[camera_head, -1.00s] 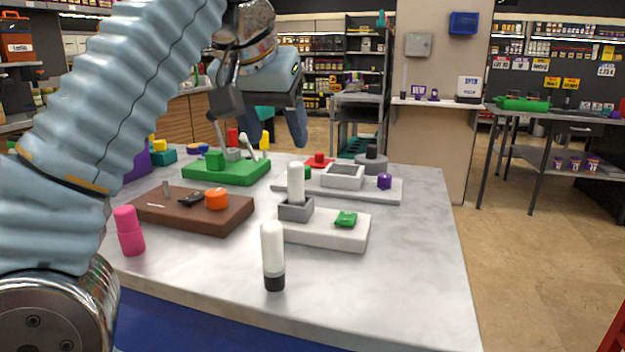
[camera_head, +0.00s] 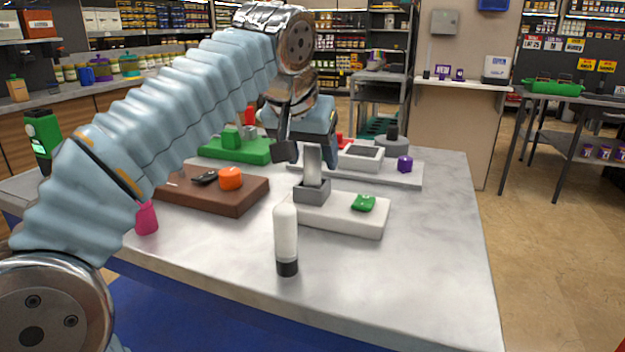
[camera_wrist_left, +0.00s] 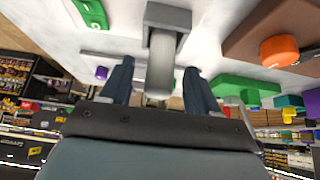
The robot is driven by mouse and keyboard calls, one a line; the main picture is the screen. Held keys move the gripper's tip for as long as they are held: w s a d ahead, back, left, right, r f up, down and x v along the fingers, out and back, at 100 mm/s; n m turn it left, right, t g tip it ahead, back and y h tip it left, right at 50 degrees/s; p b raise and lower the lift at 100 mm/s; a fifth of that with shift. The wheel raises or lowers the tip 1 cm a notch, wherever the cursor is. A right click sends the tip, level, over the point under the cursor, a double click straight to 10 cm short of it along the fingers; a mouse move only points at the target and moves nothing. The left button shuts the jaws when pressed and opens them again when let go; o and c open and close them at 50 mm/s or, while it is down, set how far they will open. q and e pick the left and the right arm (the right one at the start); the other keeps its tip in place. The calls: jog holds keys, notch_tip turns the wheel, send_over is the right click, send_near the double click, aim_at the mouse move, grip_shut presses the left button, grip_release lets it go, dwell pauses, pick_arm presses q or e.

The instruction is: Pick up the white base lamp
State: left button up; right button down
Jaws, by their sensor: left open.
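A white cylindrical lamp (camera_head: 312,168) stands upright in a grey square socket (camera_head: 312,192) on a white base (camera_head: 345,222), beside a green switch (camera_head: 363,203). My left gripper (camera_head: 309,157) is open above the socket, with its fingers on either side of the lamp's upper part. In the left wrist view, the lamp (camera_wrist_left: 160,75) lies between the two spread fingers (camera_wrist_left: 159,67), with gaps on both sides. The lamp's top is hidden behind the gripper in the head view. My right gripper is not in view.
A separate white cylinder with a black bottom (camera_head: 286,240) stands in front. A brown base with an orange knob (camera_head: 231,178) and a pink object (camera_head: 146,218) lie left. A green base (camera_head: 250,152) and a grey base (camera_head: 405,178) lie behind. The table's right front is clear.

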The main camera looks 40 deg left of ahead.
pick_arm(q)
jog(key=shift+w+a+f, duration=0.1)
jog(key=shift+w+f, duration=0.25)
jog(key=shift+f, duration=0.3)
grip_shut()
jog(key=shift+r, duration=0.1)
